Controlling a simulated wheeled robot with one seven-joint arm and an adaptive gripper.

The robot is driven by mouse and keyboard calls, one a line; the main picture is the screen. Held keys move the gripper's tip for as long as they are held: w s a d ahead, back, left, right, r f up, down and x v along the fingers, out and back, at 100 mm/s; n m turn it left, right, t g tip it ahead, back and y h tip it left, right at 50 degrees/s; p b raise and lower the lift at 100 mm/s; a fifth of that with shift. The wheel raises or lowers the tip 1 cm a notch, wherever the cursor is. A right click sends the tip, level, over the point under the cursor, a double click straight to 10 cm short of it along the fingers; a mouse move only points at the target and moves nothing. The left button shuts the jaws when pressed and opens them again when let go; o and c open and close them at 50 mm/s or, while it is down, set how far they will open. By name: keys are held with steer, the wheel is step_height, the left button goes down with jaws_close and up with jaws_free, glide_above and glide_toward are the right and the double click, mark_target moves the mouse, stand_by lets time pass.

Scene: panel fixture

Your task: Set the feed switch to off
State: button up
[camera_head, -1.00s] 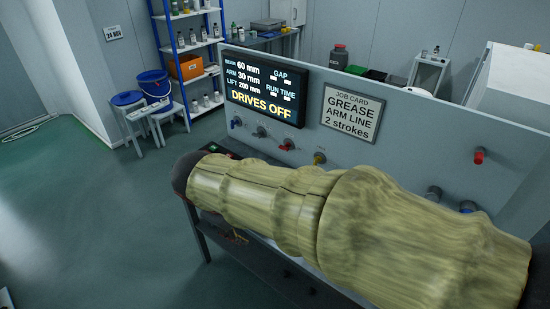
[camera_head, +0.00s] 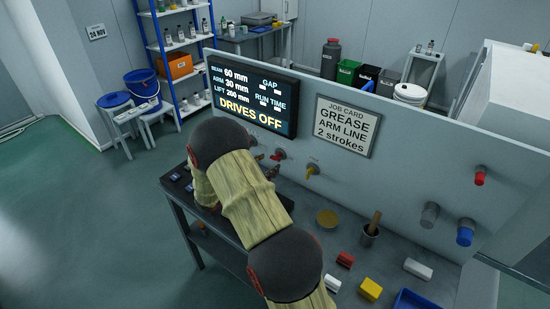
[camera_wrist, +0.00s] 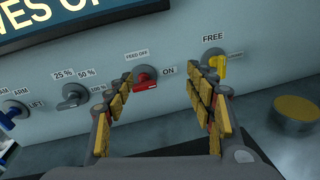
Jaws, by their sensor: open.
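The feed switch (camera_wrist: 146,84) is a red lever on a round grey base, on the panel ahead in the wrist view. "FEED OFF" is printed above it and "ON" to its right. The lever lies roughly crosswise; which end points is hard to tell. In the head view the red switch (camera_head: 279,154) is just beyond my arm. My gripper (camera_wrist: 161,77) is open and empty, its yellow-padded fingers reaching towards the panel. The switch shows between the fingertips, nearer the left one. I cannot tell whether a finger touches it.
A yellow lever (camera_wrist: 219,65) marked "FREE" is close beside the right finger. A grey selector (camera_wrist: 73,98) with percent marks is to the left. The bench holds a yellow disc (camera_head: 328,218), a dark pot (camera_head: 369,237) and several small blocks. A screen (camera_head: 252,98) reads "DRIVES OFF".

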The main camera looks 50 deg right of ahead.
mark_target(275, 158)
steer(key=w+d+f+n, duration=0.1)
steer(key=d, duration=0.2)
steer(key=w+d+f+n+t, duration=0.1)
steer(key=d+f, duration=0.1)
steer(key=d, duration=0.1)
steer(key=w+d+f+n+t+h+b, duration=0.1)
steer(key=d+f, duration=0.1)
steer(key=d, duration=0.1)
steer(key=shift+w+d, duration=0.1)
steer(key=shift+w, duration=0.2)
steer(key=shift+c, duration=1.1)
steer(key=c, duration=1)
